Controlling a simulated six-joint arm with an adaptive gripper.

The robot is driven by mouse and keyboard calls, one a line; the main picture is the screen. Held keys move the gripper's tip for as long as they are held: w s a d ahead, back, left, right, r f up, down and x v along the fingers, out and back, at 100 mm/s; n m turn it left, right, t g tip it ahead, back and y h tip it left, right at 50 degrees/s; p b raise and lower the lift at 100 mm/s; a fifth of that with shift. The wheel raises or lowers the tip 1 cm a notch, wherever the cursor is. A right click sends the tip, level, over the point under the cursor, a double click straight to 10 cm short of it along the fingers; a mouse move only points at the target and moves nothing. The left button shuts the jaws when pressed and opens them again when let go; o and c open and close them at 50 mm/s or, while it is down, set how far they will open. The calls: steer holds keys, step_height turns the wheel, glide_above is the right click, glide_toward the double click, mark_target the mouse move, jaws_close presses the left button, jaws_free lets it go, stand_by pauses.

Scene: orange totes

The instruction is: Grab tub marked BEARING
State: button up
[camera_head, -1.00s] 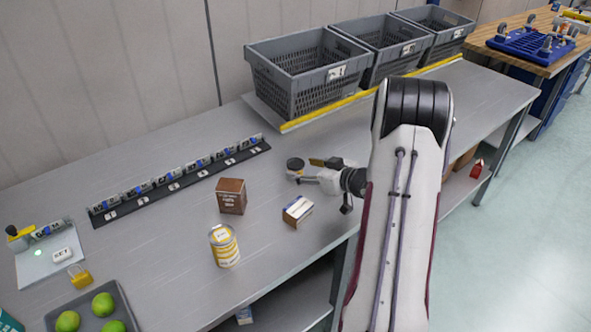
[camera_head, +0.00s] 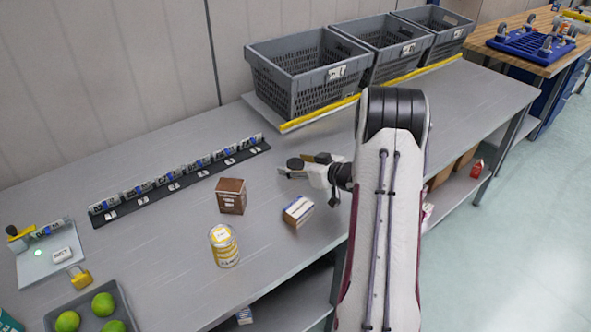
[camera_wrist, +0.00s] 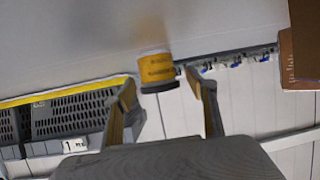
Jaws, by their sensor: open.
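A small yellow tub with a dark lid (camera_head: 294,163) stands on the grey bench; in the wrist view the yellow tub (camera_wrist: 155,68) appears upside down with lettering too blurred to read. My gripper (camera_head: 300,167) is low over the bench, reaching left at the tub. Its fingers (camera_wrist: 160,85) are open, one on each side of the tub in the wrist view, with gaps showing on both sides. In the head view the gripper partly hides the tub's body.
A brown box (camera_head: 231,197), a white-and-blue carton (camera_head: 297,211) and a yellow-banded can (camera_head: 224,247) stand in front and left. Grey baskets (camera_head: 305,85) line the back behind a yellow strip. A labelled black rail (camera_head: 180,183) lies at left. Bare bench lies between.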

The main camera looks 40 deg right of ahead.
mark_target(296, 163)
stand_by(0.5)
steer(key=c, duration=1.2)
steer(key=shift+r, duration=0.1)
steer(key=shift+r, duration=4.9)
